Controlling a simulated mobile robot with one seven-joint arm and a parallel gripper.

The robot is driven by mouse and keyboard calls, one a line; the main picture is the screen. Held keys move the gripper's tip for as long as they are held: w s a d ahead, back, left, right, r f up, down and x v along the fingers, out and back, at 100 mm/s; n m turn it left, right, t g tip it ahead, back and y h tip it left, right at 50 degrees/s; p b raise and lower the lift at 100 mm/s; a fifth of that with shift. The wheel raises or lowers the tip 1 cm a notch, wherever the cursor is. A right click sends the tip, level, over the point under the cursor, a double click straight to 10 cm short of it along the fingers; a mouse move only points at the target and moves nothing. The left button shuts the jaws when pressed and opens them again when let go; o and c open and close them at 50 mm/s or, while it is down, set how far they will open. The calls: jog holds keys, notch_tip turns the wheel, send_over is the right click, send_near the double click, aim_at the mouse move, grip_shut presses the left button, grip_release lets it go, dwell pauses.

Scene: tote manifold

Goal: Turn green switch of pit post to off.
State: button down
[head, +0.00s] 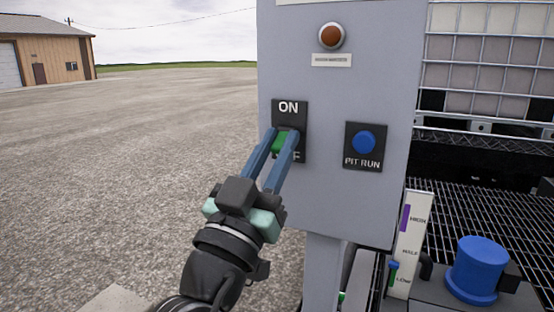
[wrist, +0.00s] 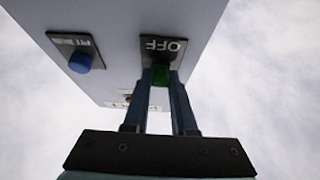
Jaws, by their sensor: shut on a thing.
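The pit post is a grey panel box (head: 345,205) on a grey leg. Its black switch plate (head: 290,118) reads ON at the top and OFF at the bottom, the latter partly covered by my fingers in the head view. The green switch (head: 280,143) shows between the fingertips, in front of the plate's middle to lower part. My gripper (head: 284,140) has its two blue-grey fingers closed on the green switch. In the wrist view the green switch (wrist: 160,76) sits between the fingers close to the OFF lettering. Its exact tilt is hard to tell.
A blue PIT RUN button (head: 363,142) is right of the switch, and an orange-red lamp (head: 331,35) is above. A level gauge (head: 408,245), a blue cylinder (head: 477,268) and metal grating are at the right. Open gravel lies to the left.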

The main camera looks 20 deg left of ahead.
dwell(0.3)
jog(key=c, duration=0.7)
grip_release()
jog(key=b+v, duration=0.3)
jog(key=v, duration=1)
